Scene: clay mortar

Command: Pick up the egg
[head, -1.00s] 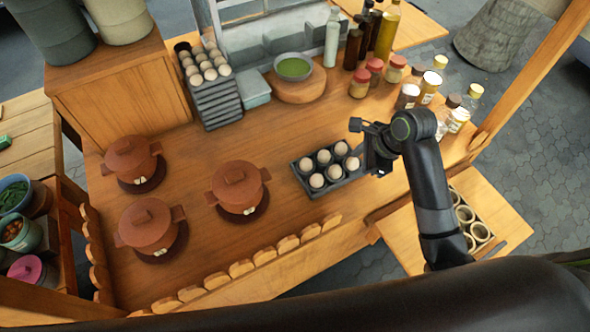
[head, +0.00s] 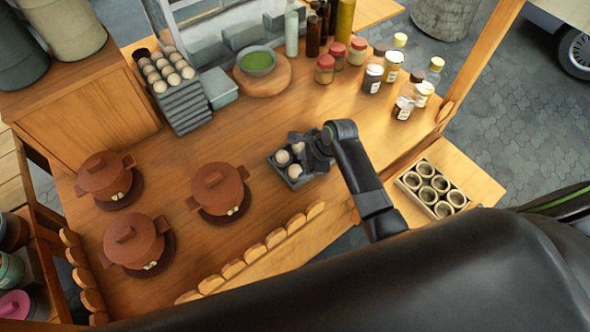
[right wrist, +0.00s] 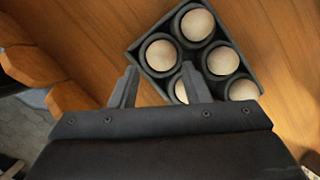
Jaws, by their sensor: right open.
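Several pale eggs (head: 283,158) sit in a dark grey egg tray (head: 274,155) on the wooden counter. In the right wrist view, an egg (right wrist: 162,55) is at the tray's near left corner, and others fill the cups of the tray (right wrist: 147,69). My right gripper (head: 309,150) is over the right part of the tray and hides some eggs. Its two fingers (right wrist: 160,72) are apart and nothing is held between them. The right finger overlaps an egg (right wrist: 182,91) in the picture; I cannot tell whether they touch. My left gripper is not in view.
Three brown lidded pots (head: 220,188) stand left of the tray. A stack of egg trays (head: 187,104), a bowl of green stuff (head: 257,62) and several jars and bottles (head: 372,78) stand behind. A scalloped wooden edge (head: 254,253) runs along the front. Counter between pots and jars is mostly clear.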

